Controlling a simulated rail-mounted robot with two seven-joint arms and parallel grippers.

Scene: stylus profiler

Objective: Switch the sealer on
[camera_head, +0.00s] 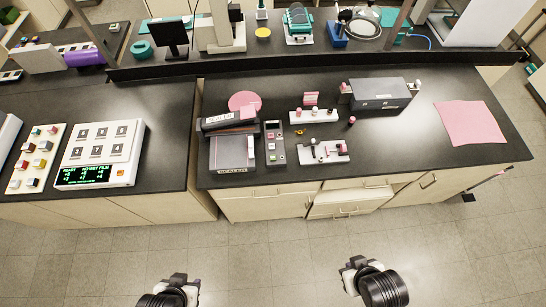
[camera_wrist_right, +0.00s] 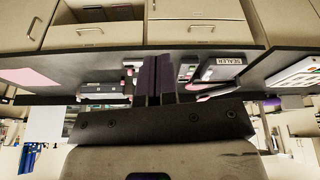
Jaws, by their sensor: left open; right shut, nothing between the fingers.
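The sealer (camera_head: 233,153) is a dark grey flat unit with a raised bar at its back and a "SEALER" label on its front edge. It stands at the left end of the middle black bench. A narrow dark panel (camera_head: 275,143) with small buttons or switches stands just right of it; their positions are too small to tell. The sealer label (camera_wrist_right: 229,61) also shows in the right wrist view. My left gripper (camera_head: 180,282) is open and empty, over the floor in front of the bench. My right gripper (camera_head: 358,264) is also over the floor; its fingers (camera_wrist_right: 154,80) are shut together, empty.
A white instrument with a green display (camera_head: 98,153) stands on the left bench. On the middle bench are small racks (camera_head: 323,151), a dark grey box (camera_head: 379,95) and a pink mat (camera_head: 470,123). A drawer (camera_head: 347,199) below stands slightly out. The floor between is clear.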

